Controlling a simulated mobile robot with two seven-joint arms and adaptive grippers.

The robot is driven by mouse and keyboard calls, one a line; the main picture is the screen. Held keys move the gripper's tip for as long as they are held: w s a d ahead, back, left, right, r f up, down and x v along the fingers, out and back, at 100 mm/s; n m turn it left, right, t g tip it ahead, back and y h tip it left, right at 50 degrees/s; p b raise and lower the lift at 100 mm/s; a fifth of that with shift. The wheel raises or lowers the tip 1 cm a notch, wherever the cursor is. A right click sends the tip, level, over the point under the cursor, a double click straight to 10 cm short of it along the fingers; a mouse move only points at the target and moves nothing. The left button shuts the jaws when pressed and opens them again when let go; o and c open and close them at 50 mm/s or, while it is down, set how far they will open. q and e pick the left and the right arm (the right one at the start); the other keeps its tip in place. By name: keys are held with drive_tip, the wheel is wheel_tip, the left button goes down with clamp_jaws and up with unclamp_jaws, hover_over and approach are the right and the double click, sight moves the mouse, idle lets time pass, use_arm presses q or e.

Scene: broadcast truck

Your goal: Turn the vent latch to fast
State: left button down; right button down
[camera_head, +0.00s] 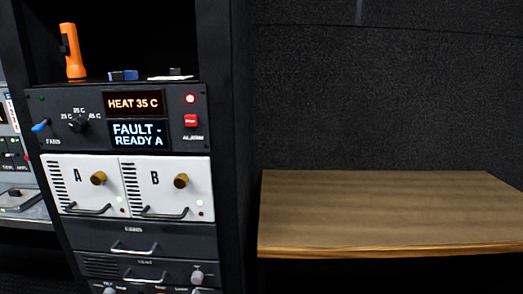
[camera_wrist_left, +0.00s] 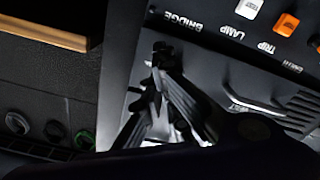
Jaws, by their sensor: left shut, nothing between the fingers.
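I cannot tell for sure that this is the vent latch, and no "fast" marking is readable. My left gripper (camera_wrist_left: 160,62) is shut and empty in the left wrist view, in front of a dark panel with upside-down labels BRIDGE, LAMP and TRIP. Neither gripper shows in the head view.
A round knob (camera_head: 78,124) with temperature marks and a red ALARM button (camera_head: 190,120) share the panel. Displays read HEAT 35 C and FAULT - READY A. White modules A (camera_head: 84,199) and B (camera_head: 141,196) sit below. An orange flashlight (camera_head: 73,54) stands above. A wooden desktop (camera_head: 385,210) is bare.

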use_arm(q)
drive_tip(key=shift+s, duration=0.85)
drive_tip(key=shift+f, duration=0.1)
